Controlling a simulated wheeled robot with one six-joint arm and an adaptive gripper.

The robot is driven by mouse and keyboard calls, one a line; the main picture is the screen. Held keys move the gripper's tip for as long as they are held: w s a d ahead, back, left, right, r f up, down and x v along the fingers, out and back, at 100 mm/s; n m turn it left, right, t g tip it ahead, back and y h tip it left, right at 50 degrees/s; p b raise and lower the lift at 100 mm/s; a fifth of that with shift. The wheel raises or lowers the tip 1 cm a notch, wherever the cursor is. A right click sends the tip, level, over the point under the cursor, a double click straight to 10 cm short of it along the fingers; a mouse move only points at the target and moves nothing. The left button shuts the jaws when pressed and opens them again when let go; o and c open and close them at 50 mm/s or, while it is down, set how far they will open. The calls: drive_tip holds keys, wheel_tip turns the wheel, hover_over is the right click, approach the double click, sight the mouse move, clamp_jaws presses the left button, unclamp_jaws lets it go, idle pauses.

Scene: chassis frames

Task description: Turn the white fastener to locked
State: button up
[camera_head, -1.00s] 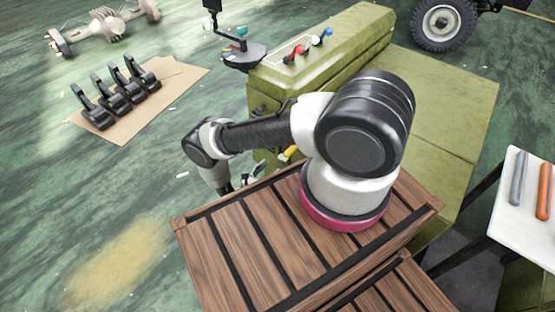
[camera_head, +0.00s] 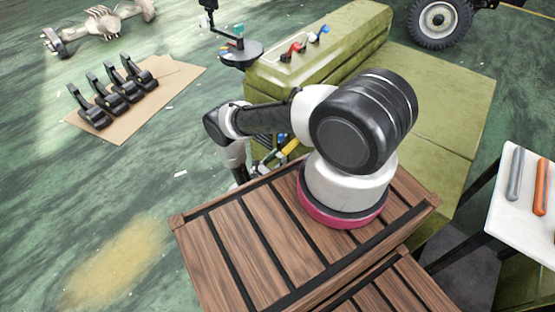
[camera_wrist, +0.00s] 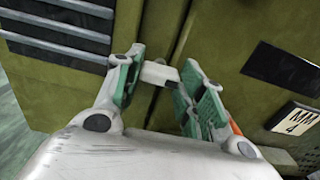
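The white fastener (camera_wrist: 158,74) shows in the wrist view as a small pale bar at the upright seam between two olive panels. My gripper (camera_wrist: 160,68) is open, with one green-padded finger on either side of the fastener. The fastener spans most of the gap between the fingertips; I cannot tell whether either pad touches it. In the head view my arm reaches down to the left of the olive cabinet (camera_head: 290,75). The fingertips and the white fastener cannot be made out there.
Yellow (camera_head: 291,147) and blue parts show on the cabinet's side near my arm. Red (camera_head: 293,47) and blue (camera_head: 324,30) handles stand on its top. A wooden slatted crate (camera_head: 235,245) is under my arm's base. Black pedals (camera_head: 112,95) lie on cardboard at the left.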

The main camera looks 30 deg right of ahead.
drive_tip(key=shift+c, duration=1.2)
drive_tip(key=m, duration=0.4)
drive_tip(key=shift+m, duration=0.3)
drive_tip(key=m, duration=0.4)
drive_tip(key=shift+s+m, duration=0.1)
drive_tip(key=shift+m, duration=0.2)
drive_tip(key=m, duration=0.4)
drive_tip(key=shift+f+m, duration=0.1)
drive_tip(key=shift+m, duration=2.3)
